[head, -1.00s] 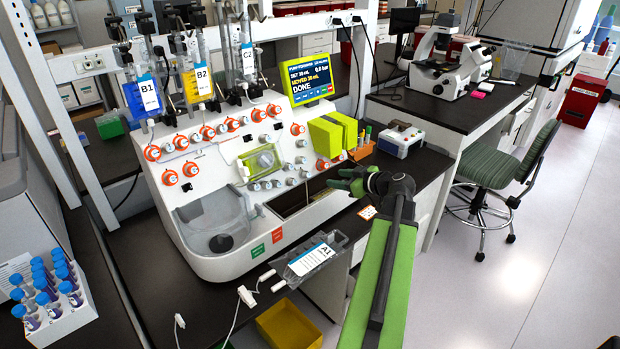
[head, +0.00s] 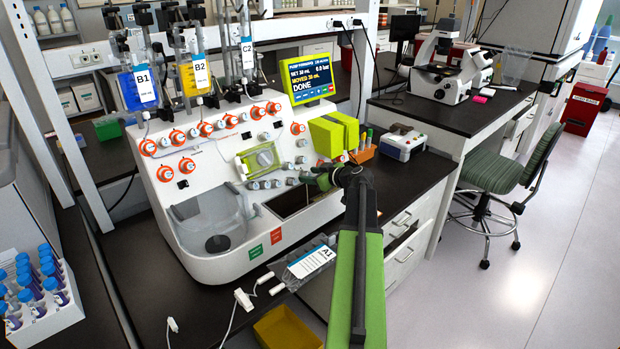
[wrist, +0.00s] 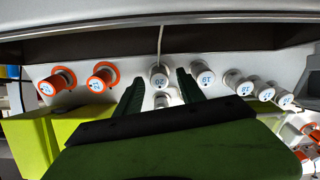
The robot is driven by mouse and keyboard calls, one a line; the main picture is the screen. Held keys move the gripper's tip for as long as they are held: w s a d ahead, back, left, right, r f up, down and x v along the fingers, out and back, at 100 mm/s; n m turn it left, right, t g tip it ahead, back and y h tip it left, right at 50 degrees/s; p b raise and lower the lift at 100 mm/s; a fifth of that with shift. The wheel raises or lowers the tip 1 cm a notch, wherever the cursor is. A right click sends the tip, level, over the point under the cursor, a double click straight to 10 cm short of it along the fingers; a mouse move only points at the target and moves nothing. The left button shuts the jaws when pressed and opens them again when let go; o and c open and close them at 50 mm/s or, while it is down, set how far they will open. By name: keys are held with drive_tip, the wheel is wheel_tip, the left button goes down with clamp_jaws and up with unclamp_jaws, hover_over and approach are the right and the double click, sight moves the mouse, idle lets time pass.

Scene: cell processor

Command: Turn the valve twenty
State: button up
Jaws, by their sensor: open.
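The valve marked 20 (wrist: 160,75) is a white round knob with blue digits, upside down in the wrist view. It sits between the tips of my gripper (wrist: 159,80), with a gap on either side. The two dark green fingers are apart and hold nothing. The white valve marked 19 (wrist: 204,77) is just outside the right finger. In the head view my gripper (head: 311,178) is at the front of the white machine (head: 225,262), by the lower row of white knobs. I cannot pick out valve 20 there.
Orange-ringed valves (wrist: 103,76) stand left of the fingers in the wrist view. More white valves (wrist: 245,88) stand to the right. Lime-green blocks (head: 326,138) are just above my gripper in the head view. The screen (head: 306,76) reads DONE.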

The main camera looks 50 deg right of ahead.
clamp_jaws()
drive_tip(key=shift+a, duration=0.1)
drive_tip(key=shift+m, duration=0.3)
drive_tip(key=m, duration=0.2)
drive_tip(key=shift+m, duration=0.3)
drive_tip(key=m, duration=1.4)
drive_tip(key=shift+d+m, duration=0.2)
drive_tip(key=shift+m, duration=0.2)
